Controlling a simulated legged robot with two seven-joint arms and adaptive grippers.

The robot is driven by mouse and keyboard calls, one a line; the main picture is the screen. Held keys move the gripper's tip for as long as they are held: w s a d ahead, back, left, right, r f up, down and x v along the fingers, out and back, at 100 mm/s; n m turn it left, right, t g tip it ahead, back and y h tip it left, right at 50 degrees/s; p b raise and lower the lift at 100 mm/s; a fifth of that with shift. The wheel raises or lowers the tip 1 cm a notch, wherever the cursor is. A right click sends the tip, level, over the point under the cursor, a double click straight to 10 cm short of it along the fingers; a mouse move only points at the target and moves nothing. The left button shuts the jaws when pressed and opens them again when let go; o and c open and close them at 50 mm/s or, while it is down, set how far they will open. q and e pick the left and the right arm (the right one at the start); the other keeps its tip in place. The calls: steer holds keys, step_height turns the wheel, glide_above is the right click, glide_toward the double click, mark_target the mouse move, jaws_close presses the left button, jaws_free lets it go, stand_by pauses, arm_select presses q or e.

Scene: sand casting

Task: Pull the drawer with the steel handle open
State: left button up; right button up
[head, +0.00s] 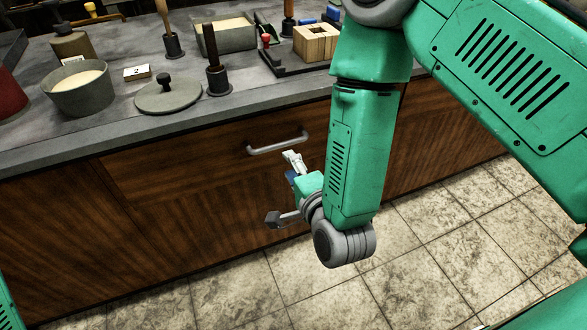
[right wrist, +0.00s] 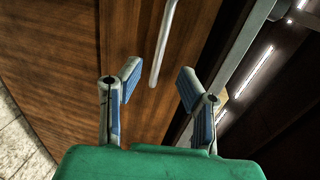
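The drawer (head: 200,170) has a brown wood front under the grey worktop and looks flush with the cabinet in the head view. Its steel handle (head: 278,143) is a pale bar near the top of the front. My right gripper (head: 293,161) is just below the handle's right half in the head view. In the right wrist view, my right gripper (right wrist: 160,84) is open, with its two blue-padded fingers apart. The handle (right wrist: 163,42) shows ahead of the gap between the fingers, with nothing gripped. My left gripper is not in view.
The worktop (head: 110,130) above carries a grey bowl (head: 80,95), a round lid (head: 168,96), a rammer (head: 216,78), a sand-filled box (head: 226,34) and a wooden block (head: 316,42). The tiled floor (head: 445,240) in front of the cabinet is clear.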

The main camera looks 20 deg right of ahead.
steer(key=shift+v, duration=0.75)
steer(key=n+g+y+b, duration=0.1)
steer(key=n+y+b, duration=0.1)
steer(key=n+y, duration=0.3)
glide_toward(280, 147)
steer(key=shift+m+y, duration=0.5)
steer(key=shift+m, duration=0.2)
steer(key=shift+d+b+x, duration=0.15)
steer(key=shift+b+x, duration=0.85)
steer(key=shift+x, duration=1.7)
steer(key=shift+d+b+x, duration=0.1)
steer(key=shift+b+x, duration=0.9)
steer(key=shift+x, duration=1.75)
steer(key=shift+w+f, duration=0.1)
steer(key=shift+f, duration=0.1)
